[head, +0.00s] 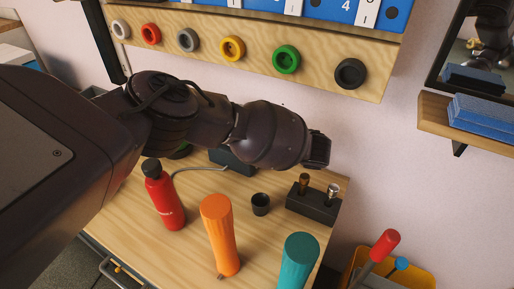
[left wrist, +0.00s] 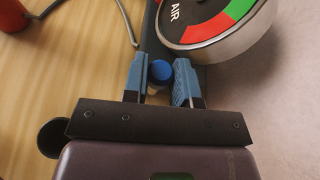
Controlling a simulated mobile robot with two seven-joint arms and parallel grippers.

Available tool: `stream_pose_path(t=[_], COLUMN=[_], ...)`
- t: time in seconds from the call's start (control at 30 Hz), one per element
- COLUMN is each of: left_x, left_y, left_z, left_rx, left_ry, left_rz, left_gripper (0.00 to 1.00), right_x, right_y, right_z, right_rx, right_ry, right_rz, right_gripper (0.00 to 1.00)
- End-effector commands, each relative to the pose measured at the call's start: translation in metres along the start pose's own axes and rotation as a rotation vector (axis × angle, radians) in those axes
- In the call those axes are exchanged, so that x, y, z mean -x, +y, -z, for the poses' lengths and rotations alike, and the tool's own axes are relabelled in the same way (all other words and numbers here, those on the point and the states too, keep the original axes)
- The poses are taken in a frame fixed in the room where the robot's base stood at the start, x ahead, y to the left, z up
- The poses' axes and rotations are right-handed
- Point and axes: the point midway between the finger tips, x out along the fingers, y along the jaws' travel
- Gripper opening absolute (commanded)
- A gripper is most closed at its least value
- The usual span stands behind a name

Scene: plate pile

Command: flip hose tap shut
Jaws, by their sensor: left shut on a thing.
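In the left wrist view my left gripper (left wrist: 158,78) has its two blue-grey fingers on either side of a small blue-ended piece (left wrist: 160,71), which looks like the tap's handle. The gripper is shut on it. A dark bar (left wrist: 156,38) runs beyond the fingers, and a grey hose (left wrist: 127,22) curves beside it at the left. A round gauge (left wrist: 222,22) marked AIR, with red and green zones, sits close to the right finger. In the head view my left arm hides the gripper, the tap and the gauge. Part of a dark box (head: 232,160) shows under the arm.
On the wooden bench (head: 190,245) stand a red bottle (head: 164,198), an orange cylinder (head: 220,237), a teal cylinder (head: 298,262), a small black cup (head: 260,204) and a dark holder (head: 312,205). A rail with coloured rings (head: 215,63) is above. A yellow bin (head: 405,281) stands at lower right.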

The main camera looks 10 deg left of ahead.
Motion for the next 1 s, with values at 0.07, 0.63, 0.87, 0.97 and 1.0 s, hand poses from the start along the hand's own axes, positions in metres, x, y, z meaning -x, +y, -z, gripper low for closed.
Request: stream_pose_path(t=[0.07,0.63,0.87,0.97,1.0], left_x=[0.001,0.003,0.001,0.001,0.001], left_y=[0.000,0.007,0.009,0.009,0.009], left_z=[0.000,-0.001,0.002,0.003,0.003], left_rx=[0.004,0.111,0.113,0.113,0.112], left_ry=[0.001,0.005,0.004,0.003,0.003], left_rz=[0.002,0.049,0.049,0.049,0.049], left_gripper=[0.00,0.00,0.00,0.00,0.00], right_x=[0.000,0.011,0.010,0.010,0.010], right_y=[0.000,0.005,0.004,0.004,0.004], right_z=[0.002,-0.004,-0.010,-0.009,-0.009], right_rx=[-0.005,-0.070,-0.074,-0.074,-0.073], right_ry=[0.004,-0.034,-0.045,-0.044,-0.043], right_rz=[-0.003,-0.011,-0.010,-0.010,-0.010], right_gripper=[0.37,0.37,0.37,0.37,0.37])
